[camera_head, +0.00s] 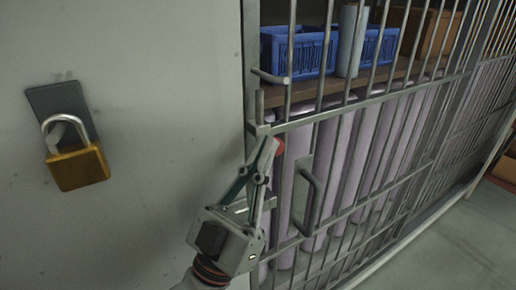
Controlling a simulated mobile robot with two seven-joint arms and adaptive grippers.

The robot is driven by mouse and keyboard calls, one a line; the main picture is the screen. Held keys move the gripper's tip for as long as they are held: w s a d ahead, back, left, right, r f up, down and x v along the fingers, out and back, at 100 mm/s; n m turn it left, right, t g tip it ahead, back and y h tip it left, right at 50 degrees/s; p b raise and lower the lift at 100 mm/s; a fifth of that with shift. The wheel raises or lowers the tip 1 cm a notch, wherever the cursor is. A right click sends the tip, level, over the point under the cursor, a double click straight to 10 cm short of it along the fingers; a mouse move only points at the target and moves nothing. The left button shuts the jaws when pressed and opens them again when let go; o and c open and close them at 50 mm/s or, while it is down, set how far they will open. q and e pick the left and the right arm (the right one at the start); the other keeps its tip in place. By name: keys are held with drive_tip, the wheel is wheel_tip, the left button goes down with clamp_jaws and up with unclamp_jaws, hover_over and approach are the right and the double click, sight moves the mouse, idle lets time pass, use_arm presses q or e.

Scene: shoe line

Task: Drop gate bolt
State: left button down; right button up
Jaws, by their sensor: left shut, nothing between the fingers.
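The barred metal gate (372,143) stands shut-looking beside the pale wall panel. A short upright rod (260,104), which looks like part of the gate bolt, stands at the gate's left edge over a small bracket (262,130). A bent grey bar (270,76) juts out above it. A small red piece (279,147), perhaps a knob, is just right of my left fingertips. My left gripper (267,145) points up at the gate's left edge, fingers together and empty, just below the bracket. I cannot tell whether it touches the bolt. My right gripper is out of view.
A brass padlock (78,167) hangs on a dark plate (60,100) on the wall at left. A pull handle (309,196) is on the gate right of my gripper. Behind the bars are blue crates (297,52) and pale rolls. Open floor lies lower right.

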use_arm(q)
wheel_tip(320, 180, down, 5)
drive_tip(key=shift+f+b, duration=0.1)
drive_tip(key=shift+b, duration=0.7)
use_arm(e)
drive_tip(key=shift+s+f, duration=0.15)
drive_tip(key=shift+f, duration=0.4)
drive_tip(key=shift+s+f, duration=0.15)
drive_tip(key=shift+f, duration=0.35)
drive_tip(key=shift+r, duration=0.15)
